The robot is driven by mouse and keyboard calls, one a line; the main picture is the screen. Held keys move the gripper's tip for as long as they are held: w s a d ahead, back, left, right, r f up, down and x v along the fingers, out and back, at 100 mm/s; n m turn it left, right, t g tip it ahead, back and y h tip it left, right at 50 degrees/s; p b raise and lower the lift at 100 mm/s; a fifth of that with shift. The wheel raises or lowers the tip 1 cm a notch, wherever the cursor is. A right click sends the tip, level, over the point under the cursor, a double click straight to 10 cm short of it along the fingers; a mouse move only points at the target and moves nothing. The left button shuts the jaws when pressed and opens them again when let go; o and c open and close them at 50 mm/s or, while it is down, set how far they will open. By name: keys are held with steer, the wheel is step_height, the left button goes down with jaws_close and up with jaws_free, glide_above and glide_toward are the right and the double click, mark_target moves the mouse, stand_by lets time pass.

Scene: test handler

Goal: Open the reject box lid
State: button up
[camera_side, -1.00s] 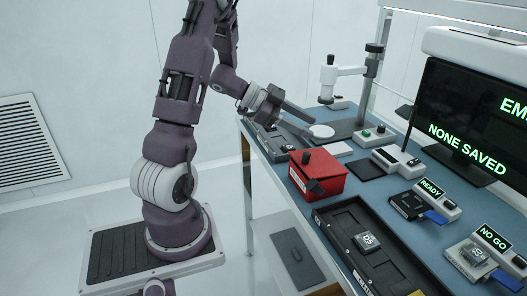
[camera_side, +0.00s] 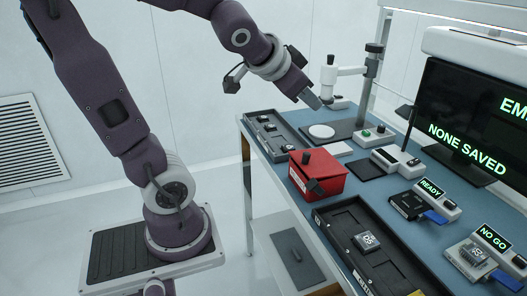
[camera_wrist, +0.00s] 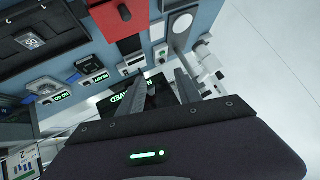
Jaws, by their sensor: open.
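The red reject box (camera_side: 317,177) stands on the blue bench with its red lid shut. A black knob (camera_side: 306,158) sits on top of the lid, and a dark latch-like part shows on its front. The box also shows at the top of the wrist view (camera_wrist: 118,18), partly cut off by the frame edge. My gripper (camera_side: 314,101) is raised above the far part of the bench, behind and apart from the box. In the wrist view my gripper's two fingers (camera_wrist: 162,88) are spread, with nothing held between them.
A dark tray (camera_side: 262,125) with small parts lies at the bench's left edge. A black tray (camera_side: 345,222) with a chip sits in front of the box. A microscope-like stand (camera_side: 372,70) rises near my gripper, and a monitor (camera_side: 470,115) stands at right.

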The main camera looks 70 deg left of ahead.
steer(key=s+d+f+g+h, duration=0.3)
steer(key=s+d+h, duration=0.1)
steer(key=s+d, duration=0.8)
steer(key=shift+s+d+f+g, duration=0.3)
steer(key=shift+s+f, duration=0.1)
steer(key=shift+s, duration=0.65)
